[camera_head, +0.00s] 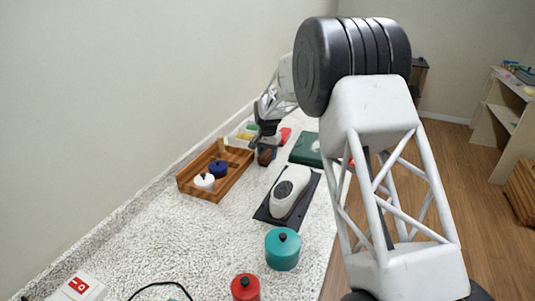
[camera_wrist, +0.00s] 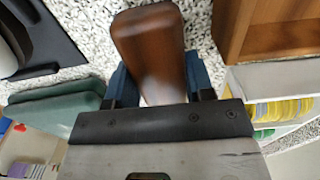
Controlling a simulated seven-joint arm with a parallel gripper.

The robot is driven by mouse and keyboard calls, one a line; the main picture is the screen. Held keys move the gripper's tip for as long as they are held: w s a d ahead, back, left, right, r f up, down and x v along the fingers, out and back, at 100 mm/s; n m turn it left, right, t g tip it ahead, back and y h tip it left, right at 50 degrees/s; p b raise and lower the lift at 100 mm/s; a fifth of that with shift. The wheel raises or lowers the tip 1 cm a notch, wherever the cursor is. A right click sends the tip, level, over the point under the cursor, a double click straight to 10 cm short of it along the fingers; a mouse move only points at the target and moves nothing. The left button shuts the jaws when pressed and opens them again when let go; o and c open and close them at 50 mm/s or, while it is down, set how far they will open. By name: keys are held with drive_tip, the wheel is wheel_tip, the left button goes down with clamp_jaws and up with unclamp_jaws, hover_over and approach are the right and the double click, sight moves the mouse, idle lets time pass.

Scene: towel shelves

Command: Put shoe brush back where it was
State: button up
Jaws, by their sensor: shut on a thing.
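The shoe brush (camera_wrist: 150,45) is a brown wooden block with a rounded end. In the wrist view it lies between the blue fingers of my gripper (camera_wrist: 160,82), which is shut on it. In the head view the brush (camera_head: 265,158) shows small and dark below my gripper (camera_head: 267,141), just right of the wooden tray (camera_head: 235,187). I cannot tell whether the brush touches the speckled counter (camera_head: 150,225). Its bristles are hidden.
The tray holds a white pot (camera_head: 204,182) and a dark blue pot (camera_head: 218,168). A white device (camera_head: 290,190) on a black mat, a green case (camera_head: 305,150), a teal pot (camera_head: 282,250) and a red pot (camera_head: 245,288) stand nearby. The counter's left front is mostly clear.

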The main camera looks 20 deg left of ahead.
sight(268, 151)
drive_tip(key=o, duration=1)
drive_tip(key=shift+f, duration=0.1)
drive_tip(key=shift+c, duration=0.2)
wheel_tip(268, 151, up, 12)
idle(0.5)
drive_tip(key=shift+r, duration=0.2)
